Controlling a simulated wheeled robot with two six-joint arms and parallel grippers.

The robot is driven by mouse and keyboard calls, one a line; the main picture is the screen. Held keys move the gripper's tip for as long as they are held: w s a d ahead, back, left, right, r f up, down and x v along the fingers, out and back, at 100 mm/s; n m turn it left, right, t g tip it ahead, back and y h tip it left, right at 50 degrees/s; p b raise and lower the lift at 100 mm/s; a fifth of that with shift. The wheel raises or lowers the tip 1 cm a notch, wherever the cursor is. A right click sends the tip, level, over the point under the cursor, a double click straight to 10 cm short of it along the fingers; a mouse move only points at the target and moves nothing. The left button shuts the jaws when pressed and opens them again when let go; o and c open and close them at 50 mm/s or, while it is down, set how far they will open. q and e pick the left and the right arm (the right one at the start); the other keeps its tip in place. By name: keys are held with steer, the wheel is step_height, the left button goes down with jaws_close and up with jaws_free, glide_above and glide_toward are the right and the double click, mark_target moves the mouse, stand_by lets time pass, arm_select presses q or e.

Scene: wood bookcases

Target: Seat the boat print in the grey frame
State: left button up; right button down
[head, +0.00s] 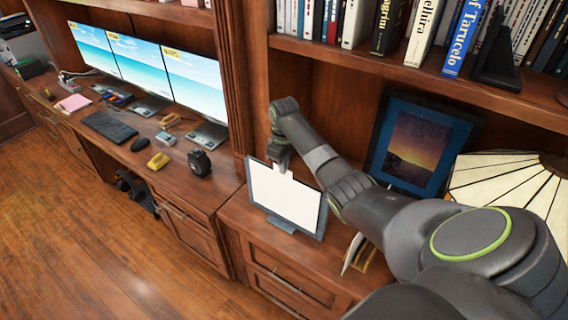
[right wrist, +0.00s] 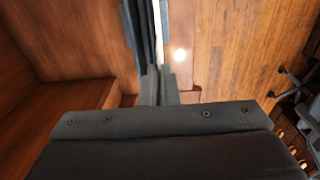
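The grey frame (head: 321,222) stands tilted on the low cabinet in the head view. A plain white sheet (head: 285,200) fills its opening; no boat picture shows on it, so I cannot tell for sure that it is the boat print. My right gripper (head: 283,168) is at the frame's top edge, with a small white tab between its fingers. In the right wrist view my fingers (right wrist: 160,85) are close together on the thin white edge (right wrist: 157,20), beside the dark frame edge (right wrist: 134,25). How deep the sheet sits is hidden. My left gripper is out of view.
A dark blue frame with a starry picture (head: 417,141) stands behind my right arm. A lampshade (head: 500,180) is to the right. A small wooden holder with sheets (head: 354,252) is near the cabinet's front. A bookshelf hangs above; the desk with monitors (head: 195,82) is left.

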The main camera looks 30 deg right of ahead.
steer(key=shift+w+d+f, duration=0.1)
steer(key=shift+f, duration=0.2)
steer(key=shift+w+d+f, duration=0.25)
steer(key=shift+w+f, duration=0.05)
steer(key=shift+f, duration=0.1)
steer(key=c, duration=2)
jaws_free()
steer(key=shift+o, duration=1.1)
steer(key=shift+r, duration=0.1)
steer(key=shift+o, duration=0.4)
steer(key=shift+s+a+r, duration=0.1)
steer(key=shift+s+a, duration=0.05)
steer(key=shift+s, duration=0.05)
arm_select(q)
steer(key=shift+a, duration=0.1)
arm_select(e)
steer(key=shift+w, duration=0.1)
